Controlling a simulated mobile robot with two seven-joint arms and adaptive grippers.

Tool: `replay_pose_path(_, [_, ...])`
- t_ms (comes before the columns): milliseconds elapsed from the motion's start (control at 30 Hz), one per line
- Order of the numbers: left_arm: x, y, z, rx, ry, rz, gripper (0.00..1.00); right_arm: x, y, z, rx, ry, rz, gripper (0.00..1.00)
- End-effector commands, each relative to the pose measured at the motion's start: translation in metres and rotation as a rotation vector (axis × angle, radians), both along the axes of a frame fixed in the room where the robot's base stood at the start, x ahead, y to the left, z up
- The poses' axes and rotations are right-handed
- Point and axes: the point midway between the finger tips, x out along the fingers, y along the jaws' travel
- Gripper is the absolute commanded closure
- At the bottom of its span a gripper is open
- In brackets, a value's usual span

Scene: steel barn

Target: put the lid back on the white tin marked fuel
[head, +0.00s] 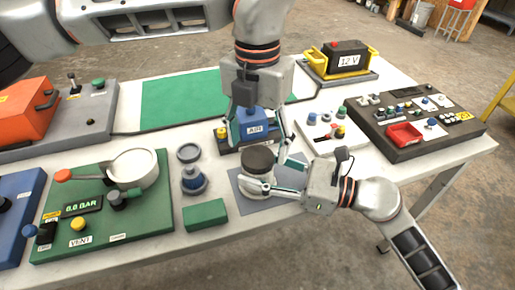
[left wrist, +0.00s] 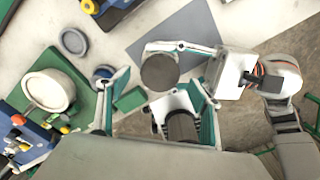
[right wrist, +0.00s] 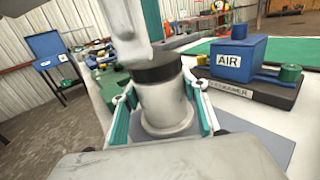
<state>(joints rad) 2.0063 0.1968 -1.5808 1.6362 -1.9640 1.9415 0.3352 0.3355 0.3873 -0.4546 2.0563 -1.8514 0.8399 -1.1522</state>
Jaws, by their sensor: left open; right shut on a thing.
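The white tin (right wrist: 166,104) stands upright on a grey mat (head: 242,184); no marking on it is readable. A dark lid (head: 259,157) caps its top and shows as a dark disc in the left wrist view (left wrist: 160,72). I cannot tell whether it is fully seated. My right gripper (head: 271,178) is shut on the tin's body from the right, one finger on each side, below the lid. My left gripper (head: 257,138) is open and empty, pointing down over the tin. Its fingers are spread wide and apart from the lid.
A blue AIR box (head: 254,122) stands close behind the tin. A green block (head: 206,215), a grey disc (head: 188,152) and a blue knobbed piece (head: 194,181) lie to its left. A gauge panel (head: 100,205) is farther left; a dark panel with red tray (head: 404,134) is right.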

Motion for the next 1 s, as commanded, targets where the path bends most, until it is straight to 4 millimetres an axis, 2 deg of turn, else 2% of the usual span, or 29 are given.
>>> replay_pose_path(33, [0.001, 0.0, 0.012, -0.002, -0.006, 0.001, 0.35, 0.0, 0.0, 0.0, 0.0, 0.0, 0.0, 1.0])
replay_pose_path(200, [0.001, 0.0, 0.048, -0.001, -0.005, 0.002, 0.35, 0.0, 0.0, 0.0, 0.0, 0.0, -0.001, 1.0])
replay_pose_path(400, [0.0, 0.0, 0.08, 0.0, -0.002, 0.001, 0.35, 0.0, 0.0, 0.0, 0.0, 0.0, 0.0, 1.0])
replay_pose_path(600, [0.0, 0.0, 0.094, 0.0, 0.0, 0.0, 0.35, 0.0, 0.0, 0.0, 0.0, 0.0, 0.0, 1.0])
replay_pose_path(900, [0.0, 0.0, 0.096, 0.0, 0.0, 0.0, 0.35, 0.0, 0.0, 0.0, 0.0, 0.0, 0.0, 1.0])
replay_pose_path(933, [0.0, 0.0, 0.096, 0.0, 0.0, 0.0, 0.35, 0.0, 0.0, 0.0, 0.0, 0.0, 0.0, 0.49])
replay_pose_path(1000, [0.0, 0.0, 0.096, 0.0, 0.0, 0.0, 0.35, 0.0, 0.0, 0.0, 0.0, 0.0, 0.0, 0.37])
